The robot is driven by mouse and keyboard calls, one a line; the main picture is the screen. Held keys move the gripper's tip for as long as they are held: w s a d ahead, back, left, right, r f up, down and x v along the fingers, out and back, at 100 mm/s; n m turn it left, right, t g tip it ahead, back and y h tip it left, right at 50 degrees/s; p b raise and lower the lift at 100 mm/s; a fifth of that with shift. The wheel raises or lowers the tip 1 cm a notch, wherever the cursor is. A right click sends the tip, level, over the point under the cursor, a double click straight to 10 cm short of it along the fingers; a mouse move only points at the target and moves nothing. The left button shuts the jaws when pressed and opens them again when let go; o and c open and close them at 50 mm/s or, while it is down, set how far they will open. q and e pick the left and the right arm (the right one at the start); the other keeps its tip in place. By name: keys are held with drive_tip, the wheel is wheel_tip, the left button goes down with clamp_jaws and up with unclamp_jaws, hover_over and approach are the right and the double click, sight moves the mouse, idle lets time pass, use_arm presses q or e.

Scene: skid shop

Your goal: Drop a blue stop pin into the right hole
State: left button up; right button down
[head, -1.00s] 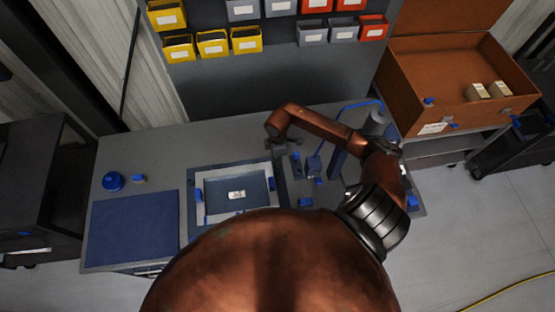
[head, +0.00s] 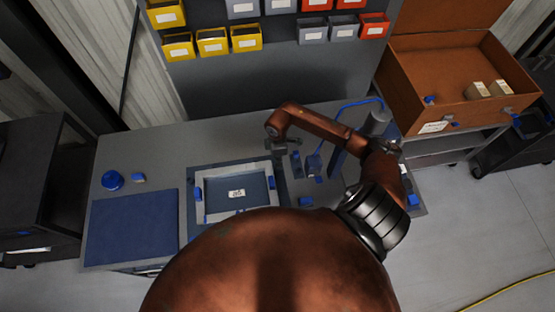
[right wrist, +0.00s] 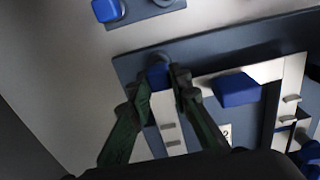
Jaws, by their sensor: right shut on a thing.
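My right gripper (head: 283,147) is over the right back corner of the framed fixture (head: 208,220) in the head view. In the right wrist view its two dark green fingers (right wrist: 160,85) are shut on a small blue stop pin (right wrist: 158,75). The pin is between the fingertips, above the dark base plate (right wrist: 135,66) beside the white frame (right wrist: 285,72). The pin's lower end and the right hole are hidden, so I cannot tell whether the pin touches the plate. My left gripper is not in view.
A blue block (right wrist: 237,90) sits on the white frame close to the fingers. A dark holder with another blue piece (right wrist: 105,10) lies beyond. A blue mat (head: 133,228) lies left of the fixture. Yellow bins (head: 212,43) hang behind the bench. A brown case (head: 440,75) stands at right.

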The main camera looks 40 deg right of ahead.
drive_tip(key=shift+f, duration=0.7)
idle(1.0)
drive_tip(key=c, duration=1.7)
unclamp_jaws()
drive_tip(key=shift+o, duration=0.2)
drive_tip(key=o, duration=0.4)
drive_tip(key=shift+c, duration=0.2)
drive_tip(key=shift+r+p, duration=2.8)
drive_tip(key=shift+r, duration=0.7)
